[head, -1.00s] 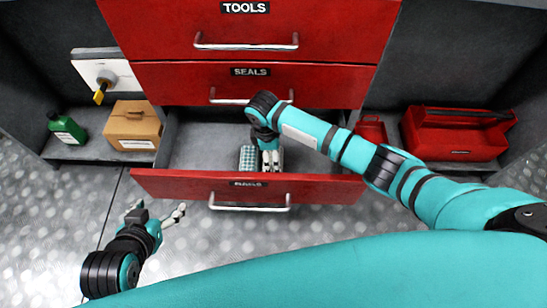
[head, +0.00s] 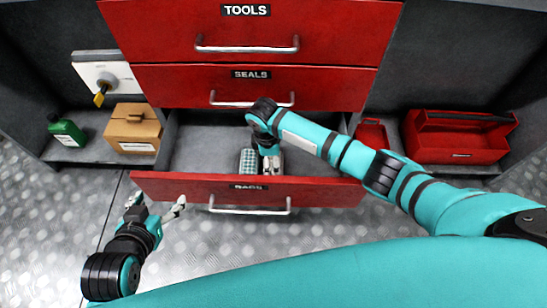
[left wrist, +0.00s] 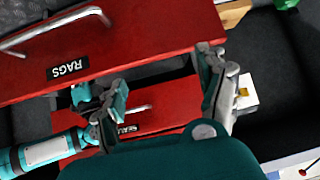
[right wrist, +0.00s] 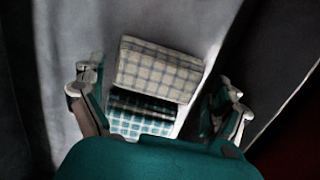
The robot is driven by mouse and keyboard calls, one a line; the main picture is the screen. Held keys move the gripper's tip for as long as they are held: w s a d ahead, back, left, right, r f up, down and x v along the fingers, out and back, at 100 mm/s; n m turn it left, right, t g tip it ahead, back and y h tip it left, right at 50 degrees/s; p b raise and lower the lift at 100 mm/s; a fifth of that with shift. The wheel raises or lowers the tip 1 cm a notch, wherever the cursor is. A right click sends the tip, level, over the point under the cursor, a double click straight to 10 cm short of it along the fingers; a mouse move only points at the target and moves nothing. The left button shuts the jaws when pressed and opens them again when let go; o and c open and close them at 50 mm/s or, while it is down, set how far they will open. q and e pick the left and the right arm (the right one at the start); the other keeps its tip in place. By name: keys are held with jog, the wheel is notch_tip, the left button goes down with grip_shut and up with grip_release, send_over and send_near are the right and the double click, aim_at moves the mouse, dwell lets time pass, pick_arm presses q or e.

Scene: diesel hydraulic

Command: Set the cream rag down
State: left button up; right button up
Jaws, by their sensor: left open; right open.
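The cream checked rag (right wrist: 160,70) lies in the open RAGS drawer (head: 200,150), seen in the right wrist view. It is beside a teal checked rag (right wrist: 140,115), which also shows in the head view (head: 249,163). My right gripper (right wrist: 158,88) is open, pointing down into the drawer, with a finger on either side of the rags and visible gaps. In the head view my right gripper (head: 271,164) mostly hides the cream rag. My left gripper (head: 158,206) is open and empty, outside the drawer at its front left corner; its fingers also show in the left wrist view (left wrist: 168,102).
Shut SEALS (head: 165,85) and TOOLS (head: 160,30) drawers stand above. A cardboard box (head: 132,130) and green bottle (head: 67,130) sit on the left shelf. A red toolbox (head: 455,142) sits at right. The drawer's left part is bare.

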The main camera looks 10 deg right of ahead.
aim_at(271, 162)
jog(key=r+p, duration=0.1)
jog(key=r, duration=0.3)
jog(key=r+p, duration=0.1)
jog(key=r, duration=0.1)
jog(key=shift+w+a+r+p, duration=0.15)
jog(key=shift+a+r+p, duration=0.2)
jog(key=shift+a+r, duration=0.05)
jog(key=shift+r, duration=0.45)
pick_arm(q)
jog(key=s+a+f+g, duration=0.1)
jog(key=s+f+g, duration=0.1)
jog(key=s, duration=0.3)
jog(key=s+a+f+g+y, duration=0.1)
jog(key=s+a+f+g, duration=0.1)
jog(key=s+g, duration=0.2)
jog(key=shift+s+a+y, duration=0.25)
jog(key=shift+s+y, duration=0.05)
jog(key=shift+s, duration=0.6)
pick_arm(e)
jog(key=shift+c, duration=0.3)
